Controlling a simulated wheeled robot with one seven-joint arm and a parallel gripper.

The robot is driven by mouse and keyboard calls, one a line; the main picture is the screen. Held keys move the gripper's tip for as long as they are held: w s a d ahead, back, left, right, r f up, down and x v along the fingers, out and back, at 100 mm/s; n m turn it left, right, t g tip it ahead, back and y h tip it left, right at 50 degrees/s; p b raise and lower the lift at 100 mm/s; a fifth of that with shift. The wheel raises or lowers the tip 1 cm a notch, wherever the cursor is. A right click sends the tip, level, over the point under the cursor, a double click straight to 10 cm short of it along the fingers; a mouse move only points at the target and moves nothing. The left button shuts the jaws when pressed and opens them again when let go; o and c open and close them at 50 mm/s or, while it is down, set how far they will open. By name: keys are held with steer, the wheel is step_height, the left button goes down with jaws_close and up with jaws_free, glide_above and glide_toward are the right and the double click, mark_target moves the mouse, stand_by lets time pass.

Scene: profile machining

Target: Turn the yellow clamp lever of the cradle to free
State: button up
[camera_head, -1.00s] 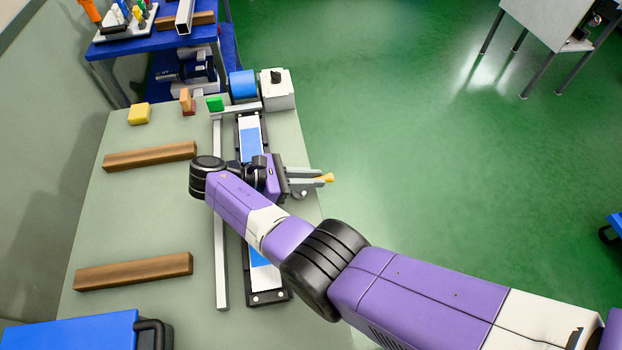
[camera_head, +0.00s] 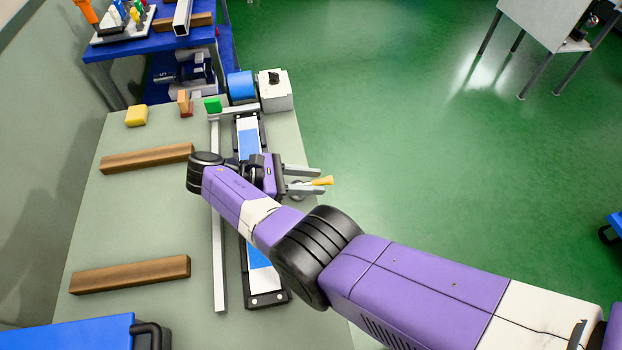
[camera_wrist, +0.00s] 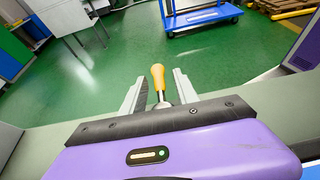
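The yellow clamp lever (camera_head: 321,181) sticks out past the right edge of the bench, beside the long cradle (camera_head: 264,299). It also shows in the wrist view (camera_wrist: 158,77), standing up between my two fingers. My gripper (camera_head: 304,179) is open, with one grey finger on each side of the lever. In the wrist view my gripper (camera_wrist: 158,90) shows gaps between the lever and both fingers, so it is not shut on it. The lever's base and the middle of the cradle are hidden by my wrist and arm.
A long pale profile bar (camera_head: 219,265) lies left of the cradle. Two wooden bars (camera_head: 130,275) and a yellow block (camera_head: 137,116) lie farther left. A blue case (camera_head: 75,335) is at the front. A white box with a black knob (camera_head: 275,91) stands behind.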

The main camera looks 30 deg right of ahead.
steer(key=b+v, duration=0.2)
steer(key=v, duration=0.3)
steer(key=shift+w+a+b, duration=0.2)
steer(key=shift+a+b, duration=0.15)
steer(key=shift+b+v, duration=0.7)
steer(key=shift+v, duration=0.35)
steer(key=shift+s+r, duration=0.1)
steer(key=shift+r, duration=0.05)
